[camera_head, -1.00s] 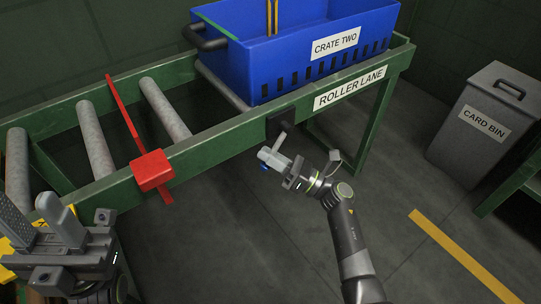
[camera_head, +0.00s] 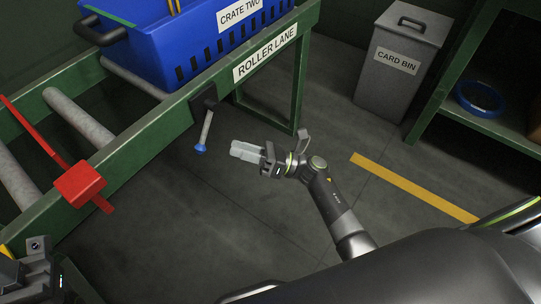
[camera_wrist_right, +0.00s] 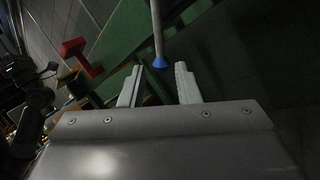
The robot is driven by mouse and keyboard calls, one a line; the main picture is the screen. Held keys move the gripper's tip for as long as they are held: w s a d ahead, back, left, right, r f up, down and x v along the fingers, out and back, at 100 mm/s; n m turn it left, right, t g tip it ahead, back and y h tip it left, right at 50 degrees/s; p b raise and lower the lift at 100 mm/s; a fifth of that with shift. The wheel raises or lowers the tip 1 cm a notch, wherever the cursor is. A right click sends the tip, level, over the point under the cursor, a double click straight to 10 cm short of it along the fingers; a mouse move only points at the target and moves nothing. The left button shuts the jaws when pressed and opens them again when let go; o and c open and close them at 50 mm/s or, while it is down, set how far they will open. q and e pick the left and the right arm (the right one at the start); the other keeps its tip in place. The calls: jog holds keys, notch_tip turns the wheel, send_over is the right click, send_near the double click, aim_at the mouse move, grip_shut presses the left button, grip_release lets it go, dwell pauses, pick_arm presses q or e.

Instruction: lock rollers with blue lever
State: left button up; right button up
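The blue lever is a grey rod with a blue knob (camera_head: 200,149), hanging down from a black mount (camera_head: 204,103) on the green frame's side. My right gripper (camera_head: 236,150) is just right of the knob in the head view, apart from it. In the right wrist view its fingers (camera_wrist_right: 157,84) are spread and empty, with the blue knob (camera_wrist_right: 160,62) just beyond and between the tips. The grey rollers (camera_head: 78,117) lie in the roller lane (camera_head: 150,132). My left gripper (camera_head: 25,280) is cut off at the lower left; its fingers are out of sight.
A blue crate (camera_head: 190,62) labelled CRATE TWO sits on the lane. A red bar with a red block (camera_head: 80,184) crosses the frame at left. A grey card bin (camera_head: 400,65) and green shelf (camera_head: 480,120) stand at right. The floor beside my right gripper is clear.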

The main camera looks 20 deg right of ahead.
jog(key=v, duration=0.7)
jog(key=shift+s+d, duration=0.15)
jog(key=shift+d, duration=0.1)
jog(key=shift+f, duration=0.1)
